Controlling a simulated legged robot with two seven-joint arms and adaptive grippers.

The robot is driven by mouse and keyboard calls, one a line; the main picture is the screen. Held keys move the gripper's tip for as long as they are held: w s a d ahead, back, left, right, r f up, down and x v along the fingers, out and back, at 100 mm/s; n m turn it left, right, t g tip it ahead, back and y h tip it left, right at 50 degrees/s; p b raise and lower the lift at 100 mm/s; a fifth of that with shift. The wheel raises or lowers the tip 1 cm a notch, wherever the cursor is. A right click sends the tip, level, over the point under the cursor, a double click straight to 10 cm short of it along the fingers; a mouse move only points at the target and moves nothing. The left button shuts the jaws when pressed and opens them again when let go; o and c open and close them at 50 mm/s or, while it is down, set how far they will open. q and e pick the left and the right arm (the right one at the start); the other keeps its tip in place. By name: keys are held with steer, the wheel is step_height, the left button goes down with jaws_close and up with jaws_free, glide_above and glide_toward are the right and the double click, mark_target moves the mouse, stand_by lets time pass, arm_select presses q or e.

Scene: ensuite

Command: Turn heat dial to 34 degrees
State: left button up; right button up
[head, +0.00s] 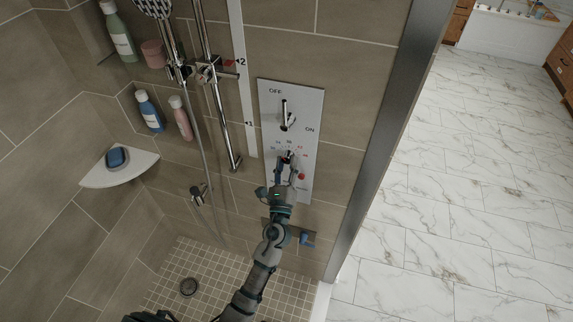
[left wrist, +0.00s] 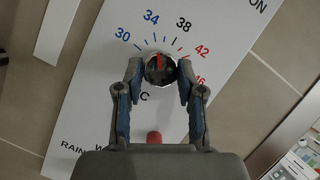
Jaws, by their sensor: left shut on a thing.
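The heat dial (left wrist: 160,70) is a small round metal knob with a red pointer mark. It sits on a pale control panel (head: 308,110) on the tiled shower wall. My left gripper (left wrist: 159,76) is shut on the dial, one finger on each side; the head view shows it at the panel's lower half (head: 287,168). In the left wrist view the red mark points nearly straight up, between 34 and 38 and seemingly closer to 34. Blue 30 and 34, black 38 and red 42 and 46 surround the dial. My right gripper is out of view.
A metal lever (head: 286,116) sits above the dial between OFF and ON. A red button (left wrist: 153,137) lies below the dial. Shower rails (head: 212,90) and a hose are to the left. A corner shelf (head: 120,172) holds blue soap. Marble floor is open at right.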

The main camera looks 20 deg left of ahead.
arm_select(q)
steer(key=shift+f, duration=0.2)
steer(key=o, duration=1.1)
steer(key=shift+o, duration=0.2)
steer(key=shift+w, duration=0.15)
steer(key=v, duration=1.2)
